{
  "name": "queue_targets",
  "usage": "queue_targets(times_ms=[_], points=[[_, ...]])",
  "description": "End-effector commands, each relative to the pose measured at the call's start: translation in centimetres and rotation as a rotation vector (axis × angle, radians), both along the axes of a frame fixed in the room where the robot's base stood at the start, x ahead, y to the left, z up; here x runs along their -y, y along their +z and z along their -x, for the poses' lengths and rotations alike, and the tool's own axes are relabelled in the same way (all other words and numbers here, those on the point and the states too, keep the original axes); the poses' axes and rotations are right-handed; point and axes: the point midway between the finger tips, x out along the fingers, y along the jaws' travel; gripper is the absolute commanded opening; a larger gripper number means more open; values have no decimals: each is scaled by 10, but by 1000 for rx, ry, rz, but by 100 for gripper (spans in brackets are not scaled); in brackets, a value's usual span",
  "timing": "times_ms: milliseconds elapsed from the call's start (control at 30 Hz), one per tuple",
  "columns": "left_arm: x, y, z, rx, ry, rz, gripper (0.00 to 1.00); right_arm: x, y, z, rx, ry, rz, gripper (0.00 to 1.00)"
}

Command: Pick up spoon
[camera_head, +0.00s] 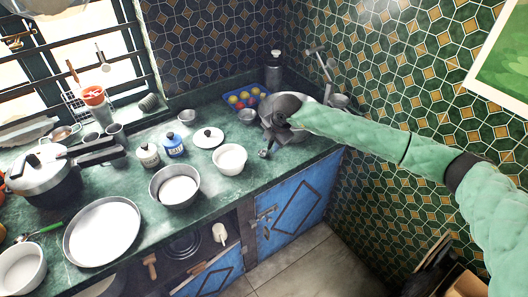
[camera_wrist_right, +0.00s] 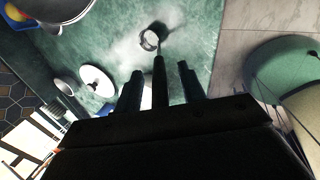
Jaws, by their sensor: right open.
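What looks like the spoon (camera_head: 265,153), a small dark round-bowled piece, lies on the green counter near its front edge. In the right wrist view a small round metal bowl (camera_wrist_right: 149,41), apparently the spoon's, shows beyond my fingertips. A thin dark bar, perhaps its handle, runs from near the bowl back between the fingers; I cannot tell whether it touches them. My right gripper (camera_head: 281,117) is open, just above and behind the spoon; it also shows in the right wrist view (camera_wrist_right: 159,76). My left gripper is not in view.
A large metal bowl (camera_head: 268,112) sits beside and under my right gripper. A white bowl (camera_head: 230,160), a lid (camera_head: 208,138) and a metal pot (camera_head: 175,187) stand to the left. A blue tray (camera_head: 247,98) is behind. The floor lies past the counter edge.

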Motion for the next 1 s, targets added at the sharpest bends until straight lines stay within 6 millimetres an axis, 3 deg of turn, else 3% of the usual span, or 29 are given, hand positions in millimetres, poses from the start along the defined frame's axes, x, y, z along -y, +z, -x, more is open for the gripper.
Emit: queue_targets(times_ms=[300,500,1000], points=[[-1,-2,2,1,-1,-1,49,0,-3,-1,0,0,0,38],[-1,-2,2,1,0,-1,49,0,-3,-1,0,0,0,0],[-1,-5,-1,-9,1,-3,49,-1,3,-1,3,1,-1,0]])
